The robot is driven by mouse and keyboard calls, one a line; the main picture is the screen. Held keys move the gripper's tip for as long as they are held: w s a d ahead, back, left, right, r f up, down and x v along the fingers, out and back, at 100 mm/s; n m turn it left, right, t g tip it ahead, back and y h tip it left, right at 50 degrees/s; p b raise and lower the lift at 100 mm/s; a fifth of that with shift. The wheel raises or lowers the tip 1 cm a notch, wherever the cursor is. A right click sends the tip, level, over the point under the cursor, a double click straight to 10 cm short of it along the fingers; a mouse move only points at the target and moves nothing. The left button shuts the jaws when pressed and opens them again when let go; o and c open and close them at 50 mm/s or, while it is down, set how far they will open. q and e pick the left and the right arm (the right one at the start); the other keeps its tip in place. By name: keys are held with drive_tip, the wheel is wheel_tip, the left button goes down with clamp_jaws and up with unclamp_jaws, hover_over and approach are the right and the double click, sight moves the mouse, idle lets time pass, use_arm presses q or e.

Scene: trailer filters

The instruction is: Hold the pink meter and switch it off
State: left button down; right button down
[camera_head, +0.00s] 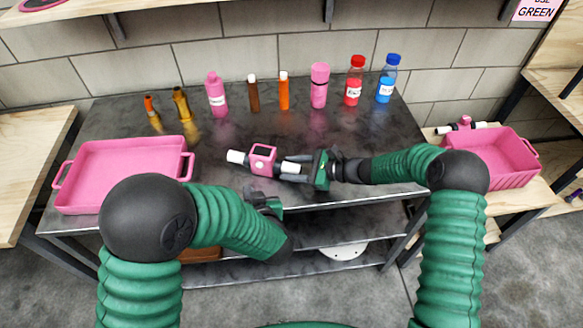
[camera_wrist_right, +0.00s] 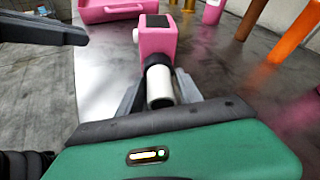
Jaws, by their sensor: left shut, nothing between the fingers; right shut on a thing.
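The pink meter (camera_head: 262,158) has a dark square screen and white pipe ends. It is above the table's front part in the head view. My right gripper (camera_head: 296,165) is shut on its right white end. In the right wrist view, the meter (camera_wrist_right: 157,48) stands out beyond my right gripper (camera_wrist_right: 160,92), with the near white pipe between the fingers. My left gripper (camera_head: 265,199) is shut and empty, below the meter near the table's front edge. A dark finger of it seems to show at the upper left of the right wrist view (camera_wrist_right: 40,30).
A pink tray (camera_head: 125,146) is on the table's left. Several bottles and tubes, including a pink bottle (camera_head: 216,96) and a red-capped bottle (camera_head: 354,80), line the back. A pink crate (camera_head: 500,158) stands at right, with another pink-and-white meter (camera_head: 464,124) behind it.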

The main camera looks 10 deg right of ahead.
drive_tip(key=c, duration=0.7)
unclamp_jaws()
